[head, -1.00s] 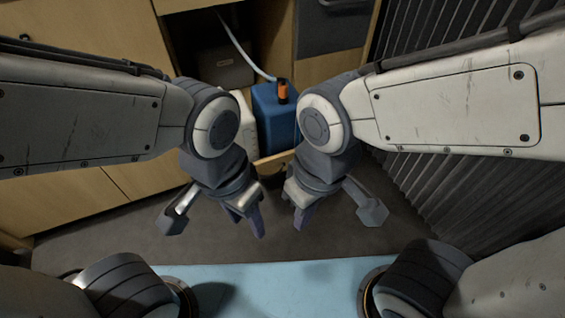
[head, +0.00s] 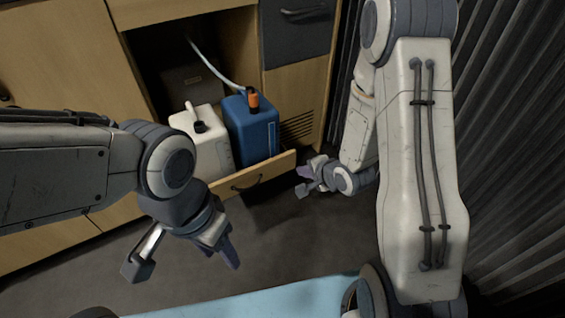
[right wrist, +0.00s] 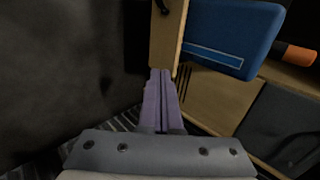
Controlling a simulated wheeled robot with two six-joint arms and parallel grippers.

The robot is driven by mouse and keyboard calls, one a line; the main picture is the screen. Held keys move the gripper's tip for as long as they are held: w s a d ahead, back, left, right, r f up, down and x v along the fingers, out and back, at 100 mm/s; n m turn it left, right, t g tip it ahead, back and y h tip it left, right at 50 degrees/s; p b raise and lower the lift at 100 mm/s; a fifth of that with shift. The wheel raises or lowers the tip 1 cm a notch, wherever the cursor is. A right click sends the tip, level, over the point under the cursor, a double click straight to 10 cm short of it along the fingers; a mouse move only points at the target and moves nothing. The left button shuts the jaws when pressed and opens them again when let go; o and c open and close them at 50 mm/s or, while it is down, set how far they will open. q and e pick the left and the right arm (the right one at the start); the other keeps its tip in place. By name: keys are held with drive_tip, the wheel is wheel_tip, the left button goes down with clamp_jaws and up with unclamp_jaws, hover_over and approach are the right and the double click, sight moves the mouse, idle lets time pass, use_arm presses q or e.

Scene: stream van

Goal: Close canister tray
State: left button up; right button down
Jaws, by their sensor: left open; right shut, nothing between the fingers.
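The canister tray (head: 273,172) is a wooden pull-out with a dark handle, standing out from the cabinet. It holds a white canister (head: 206,150) and a blue canister (head: 252,135) with an orange cap. My right gripper (head: 304,173) is shut and empty beside the right end of the tray front. In the right wrist view its purple fingers (right wrist: 160,88) are together near the end of the tray front (right wrist: 171,40); I cannot tell if they touch. My left gripper (head: 230,250) is open and empty over the floor, in front of and below the tray.
The open cabinet bay behind the canisters holds a dark box (head: 187,88), and a pale hose (head: 215,67) runs to the blue canister. A ribbed dark wall (head: 510,150) is at the right. The floor (head: 290,225) before the tray is clear.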

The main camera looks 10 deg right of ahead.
sight(279, 161)
drive_tip(key=b+x, duration=0.2)
drive_tip(key=x, duration=0.2)
drive_tip(key=w+r+b+x, duration=0.1)
drive_tip(key=b+x, duration=0.1)
drive_tip(key=x, duration=0.2)
drive_tip(key=b+x, duration=0.2)
drive_tip(key=x, duration=0.2)
drive_tip(key=shift+w+a+r+b, duration=0.1)
drive_tip(key=shift+w+a+b, duration=0.15)
drive_tip(key=shift+w+b, duration=0.05)
drive_tip(key=shift+w+a+r, duration=0.1)
drive_tip(key=shift+w, duration=0.25)
drive_tip(key=shift+w+r, duration=0.1)
